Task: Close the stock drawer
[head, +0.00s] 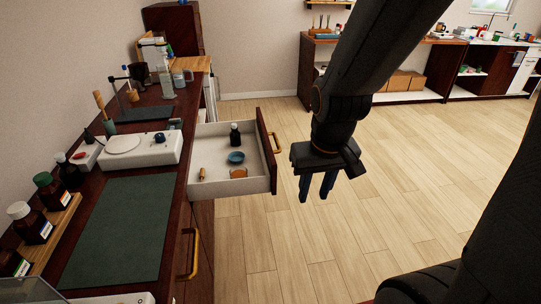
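The stock drawer (232,189) is pulled out from the dark wooden bench on the left in the head view. Its white inside shows, with a dark bottle, a small blue bowl (236,157), an orange-brown dish (239,173) and a small brown item in it. Its dark front panel with a brass handle (276,142) faces right. My gripper (318,188) hangs in the air to the right of the drawer front, apart from it, fingers pointing down. The two dark blue fingers show a gap between them, and nothing is seen in it.
The bench top (172,225) carries a green mat (118,230), a white scale (140,150) and several bottles on a wooden rack. A second brass handle (191,255) sits on the bench front below. Open wooden floor (275,235) lies to the right. Shelving stands at the back.

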